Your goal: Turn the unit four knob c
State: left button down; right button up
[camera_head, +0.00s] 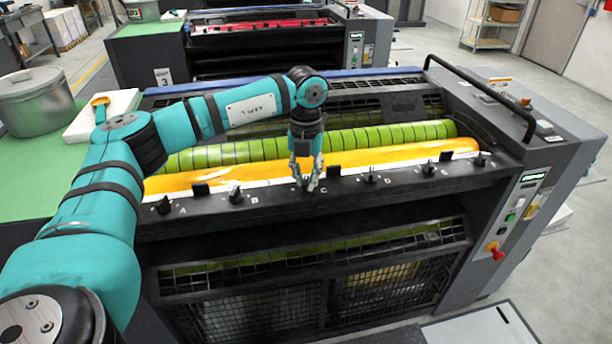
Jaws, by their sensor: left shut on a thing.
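The ink unit in front of me has a dark front rail (270,203) with a row of small black knobs and white letters A to E. My left gripper (307,187) points down at the rail, just left of the letter C, and is shut on knob C, which its fingers mostly hide. Knob A (164,205), knob B (236,194), knob D (369,176) and knob E (428,168) stand free along the rail. My right gripper is not in view.
A yellow ink strip (400,155) and a green roller (240,153) lie behind the rail. A black handle bar (485,90) rises at the right, above a side panel with a red knob (494,250). A metal pot (36,100) stands on the green surface at left.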

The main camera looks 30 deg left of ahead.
aim_at(305, 179)
pick_arm(q)
jog(key=n, duration=0.4)
jog(key=shift+n, duration=0.3)
jog(key=shift+a+n, duration=0.1)
jog(key=shift+n, duration=2.2)
jog(key=c, duration=1.4)
grip_release()
jog(key=shift+s, duration=0.1)
notch_tip(305, 179, up, 12)
jog(key=shift+r, duration=0.1)
